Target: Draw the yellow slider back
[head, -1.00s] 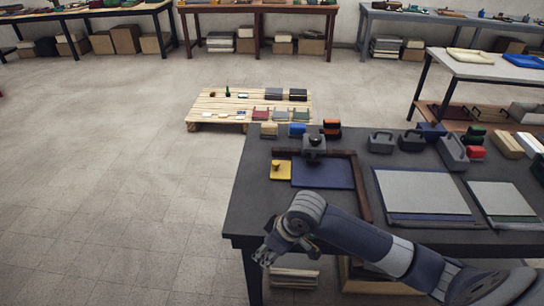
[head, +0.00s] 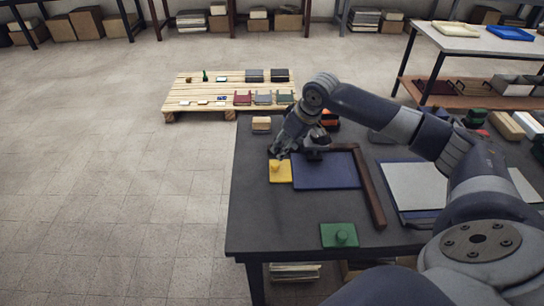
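The yellow slider (head: 280,173), a small flat plate with a round knob, lies on the dark table at the left edge of a dark blue panel (head: 325,175). My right gripper (head: 281,152) reaches down just behind the yellow slider's knob, appearing apart from it. Its fingers are small and dark, so their opening is unclear. I see nothing held in it. My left gripper is not in view.
A brown bar frame (head: 368,190) edges the panel at the back and right. A green plate with a knob (head: 339,235) lies in front. The table's front left is clear.

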